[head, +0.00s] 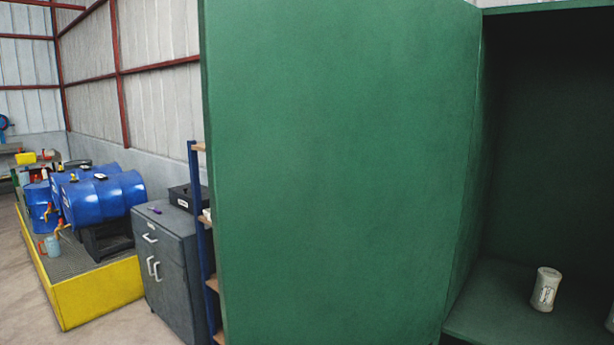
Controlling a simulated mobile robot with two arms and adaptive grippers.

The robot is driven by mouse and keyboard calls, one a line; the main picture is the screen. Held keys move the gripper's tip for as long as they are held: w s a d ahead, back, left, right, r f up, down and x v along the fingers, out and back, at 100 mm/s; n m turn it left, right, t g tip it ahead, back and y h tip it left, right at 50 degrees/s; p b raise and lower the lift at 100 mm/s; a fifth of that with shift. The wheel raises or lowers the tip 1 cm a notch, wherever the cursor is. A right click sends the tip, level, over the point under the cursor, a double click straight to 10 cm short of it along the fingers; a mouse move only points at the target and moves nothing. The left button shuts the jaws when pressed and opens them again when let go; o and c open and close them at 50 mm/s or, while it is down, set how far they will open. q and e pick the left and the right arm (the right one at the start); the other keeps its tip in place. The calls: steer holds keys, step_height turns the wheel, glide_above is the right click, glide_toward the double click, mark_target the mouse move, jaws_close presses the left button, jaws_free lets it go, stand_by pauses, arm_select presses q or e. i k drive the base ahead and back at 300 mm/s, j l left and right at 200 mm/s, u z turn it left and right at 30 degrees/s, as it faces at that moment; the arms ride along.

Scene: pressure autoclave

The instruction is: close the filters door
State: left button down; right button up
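A large green door (330,170) fills the middle of the head view. It stands swung open to the left of a green cabinet (535,10), whose dark inside shows at the right. A white can-like filter (546,289) with a printed label stands upright on the cabinet's lower shelf (500,290). Part of a second pale item (611,318) shows at the right edge. No handle is visible on the door face. Neither of my grippers is in view.
A grey cabinet (170,260) with white handles and a blue-framed shelf (198,220) stand left of the door. Farther left, blue drums (105,195) rest above a yellow-edged platform (100,292). Bare floor shows at the lower left.

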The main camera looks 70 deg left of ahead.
mark_target(336, 133)
steer(key=k+j, duration=0.1)
steer(key=j, duration=0.35)
steer(key=k+j, duration=0.1)
steer(key=j, duration=0.35)
steer(key=k+j, duration=0.1)
steer(key=j, duration=0.4)
steer(key=k+j, duration=0.1)
steer(key=j, duration=0.8)
steer(key=k, duration=0.05)
